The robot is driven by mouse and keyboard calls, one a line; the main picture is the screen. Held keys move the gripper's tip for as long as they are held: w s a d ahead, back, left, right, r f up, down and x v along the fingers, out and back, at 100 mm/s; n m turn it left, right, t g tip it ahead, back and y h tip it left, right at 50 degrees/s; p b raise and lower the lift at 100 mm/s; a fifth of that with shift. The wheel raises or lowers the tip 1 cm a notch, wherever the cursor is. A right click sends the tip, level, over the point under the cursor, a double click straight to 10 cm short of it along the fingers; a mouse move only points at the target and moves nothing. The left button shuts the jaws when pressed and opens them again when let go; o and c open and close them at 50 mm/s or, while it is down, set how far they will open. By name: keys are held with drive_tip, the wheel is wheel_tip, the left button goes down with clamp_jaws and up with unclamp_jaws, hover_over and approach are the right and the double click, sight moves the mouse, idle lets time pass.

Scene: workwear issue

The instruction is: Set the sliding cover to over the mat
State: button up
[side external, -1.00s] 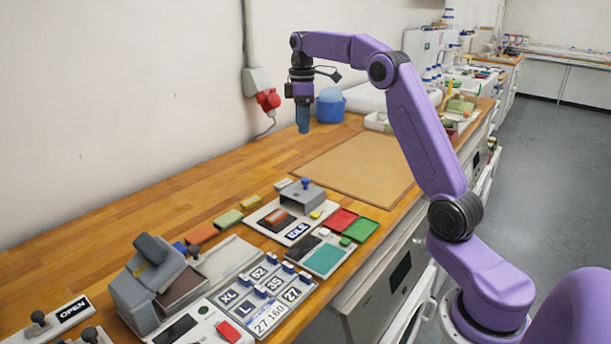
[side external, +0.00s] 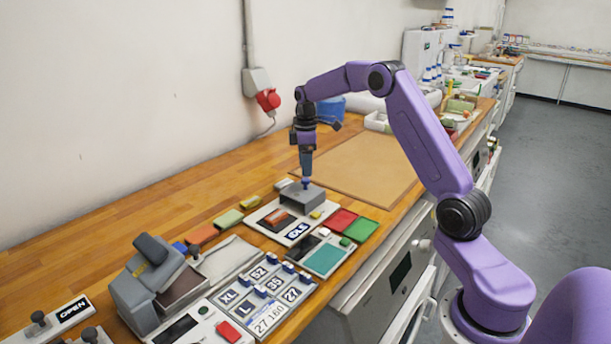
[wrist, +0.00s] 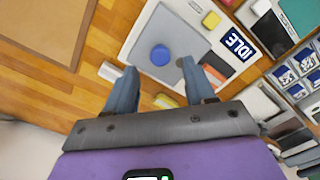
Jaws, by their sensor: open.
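The sliding cover (side external: 303,201) is a grey box-like hood with a blue knob (side external: 306,184) on top, on a white panel marked IDLE. It sits at the panel's far end. A dark patch with an orange-brown piece (side external: 276,217) lies uncovered beside it; I cannot tell whether this is the mat. My gripper (side external: 306,174) points down right above the knob. In the wrist view my gripper (wrist: 159,67) is open, and the blue knob (wrist: 161,55) shows between and slightly beyond its fingertips. I cannot tell whether they touch it.
Red and green trays (side external: 359,229) and a teal pad (side external: 325,258) lie to the right of the panel. A label board (side external: 268,310) and a grey press (side external: 147,290) stand nearer. A large tan board (side external: 355,168) lies flat behind.

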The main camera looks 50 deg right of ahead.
sight(306, 179)
drive_tip(key=shift+f, duration=2.05)
